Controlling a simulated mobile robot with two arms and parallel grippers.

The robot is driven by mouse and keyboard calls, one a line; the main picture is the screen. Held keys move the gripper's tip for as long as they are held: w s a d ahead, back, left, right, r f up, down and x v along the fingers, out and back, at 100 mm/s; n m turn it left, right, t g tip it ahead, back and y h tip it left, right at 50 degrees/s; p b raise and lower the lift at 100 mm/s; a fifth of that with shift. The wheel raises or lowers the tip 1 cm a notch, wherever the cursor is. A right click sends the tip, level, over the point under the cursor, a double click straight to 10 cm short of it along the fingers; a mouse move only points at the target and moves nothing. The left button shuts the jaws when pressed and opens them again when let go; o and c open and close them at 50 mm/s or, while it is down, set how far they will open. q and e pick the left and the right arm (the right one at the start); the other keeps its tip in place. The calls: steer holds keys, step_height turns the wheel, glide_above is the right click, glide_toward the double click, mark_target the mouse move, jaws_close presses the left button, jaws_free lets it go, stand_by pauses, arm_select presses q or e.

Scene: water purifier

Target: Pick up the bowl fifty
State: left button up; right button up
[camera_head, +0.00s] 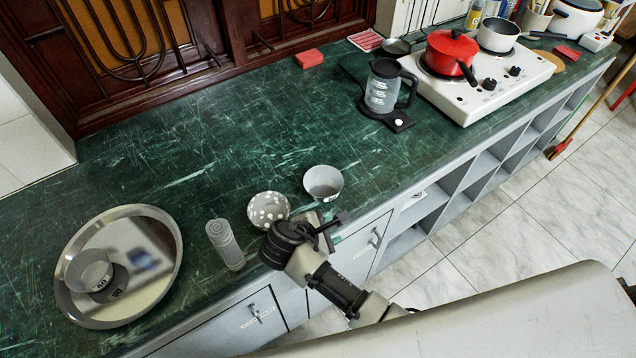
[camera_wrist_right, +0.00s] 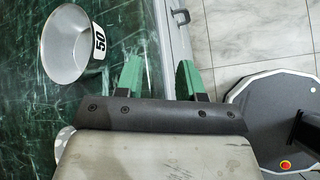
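The bowl fifty (camera_head: 323,182) is a grey metal bowl standing upright on the green counter near its front edge. In the right wrist view the bowl (camera_wrist_right: 66,48) shows its white label with a black 50, to the upper left of the fingers. My right gripper (camera_head: 340,222) is beside the counter's front edge, just below the bowl in the head view. Its two green fingers (camera_wrist_right: 159,78) are apart with nothing between them, over the counter edge and floor. The bowl and gripper are apart. My left gripper is not in view.
A kettle (camera_head: 381,88) and a stove with a red pot (camera_head: 449,53) are farther right. The counter behind the bowl is clear.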

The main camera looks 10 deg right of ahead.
mark_target(335, 194)
steer(key=w+r+n+t+h, duration=0.1)
steer(key=w+a+r+n+h, duration=0.1)
steer(key=w, duration=0.1)
steer(key=w+a+r+n+t+h, duration=0.1)
steer(key=w+r+n, duration=0.1)
steer(key=shift+t, duration=0.3)
steer(key=shift+w+d, duration=0.3)
steer(key=p+x, duration=0.1)
steer(key=x, duration=0.5)
steer(key=shift+w+d, duration=0.15)
steer(key=shift+d, duration=0.1)
steer(key=shift+f, duration=0.1)
jaws_close()
